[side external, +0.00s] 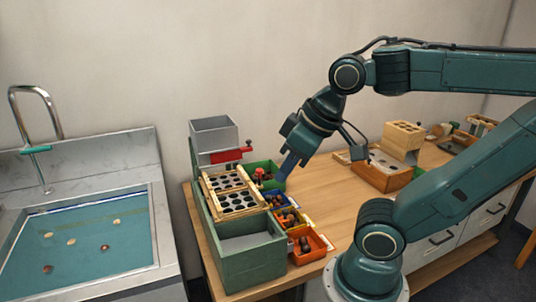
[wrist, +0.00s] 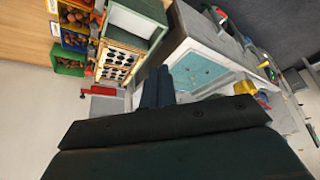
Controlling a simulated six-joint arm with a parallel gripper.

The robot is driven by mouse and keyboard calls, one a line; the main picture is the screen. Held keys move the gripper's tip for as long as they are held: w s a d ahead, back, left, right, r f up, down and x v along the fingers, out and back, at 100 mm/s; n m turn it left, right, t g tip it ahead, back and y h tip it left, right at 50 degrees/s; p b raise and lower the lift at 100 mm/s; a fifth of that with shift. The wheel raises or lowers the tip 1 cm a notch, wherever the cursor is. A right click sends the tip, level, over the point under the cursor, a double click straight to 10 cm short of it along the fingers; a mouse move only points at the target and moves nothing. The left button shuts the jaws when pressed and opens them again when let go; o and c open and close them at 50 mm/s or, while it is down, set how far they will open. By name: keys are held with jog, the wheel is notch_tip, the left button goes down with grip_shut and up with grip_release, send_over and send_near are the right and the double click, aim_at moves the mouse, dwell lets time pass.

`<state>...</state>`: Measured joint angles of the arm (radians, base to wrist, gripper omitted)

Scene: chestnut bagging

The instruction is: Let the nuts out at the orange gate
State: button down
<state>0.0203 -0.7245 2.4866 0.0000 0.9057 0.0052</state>
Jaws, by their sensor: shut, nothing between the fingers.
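My gripper (side external: 287,170) is shut and empty, pointing down above the green bin at the back of the sorter; its dark fingers also show in the wrist view (wrist: 158,86). An orange bin (side external: 318,243) with dark nuts stands at the front of the bin row. I cannot make out a separate orange gate. A red bar (side external: 231,155) sits under the grey hopper (side external: 214,133), left of my gripper and apart from it; the bar also shows in the wrist view (wrist: 97,91). The hopper's contents are hidden. Wooden sieve trays with dark holes (side external: 232,194) lie below the hopper.
Green (side external: 277,178), blue and yellow bins with nuts line the sorter's right side. A green box (side external: 245,265) stands at the front. A sink (side external: 75,275) with nuts in water is at left. Bare table lies between.

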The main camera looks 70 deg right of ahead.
jog(key=w+d+f+m+g, duration=0.3)
jog(key=d+m, duration=0.1)
jog(key=d, duration=0.4)
jog(key=w+d+f+m+g, duration=0.3)
jog(key=d+m, duration=0.1)
jog(key=d, duration=0.5)
jog(key=shift+d+f+m+y, duration=0.15)
jog(key=shift+d+m+y, duration=0.15)
jog(key=shift+w, duration=0.1)
send_over(285, 209)
notch_tip(285, 209, down, 12)
jog(key=shift+w+r, duration=0.1)
jog(key=shift+f, duration=1.1)
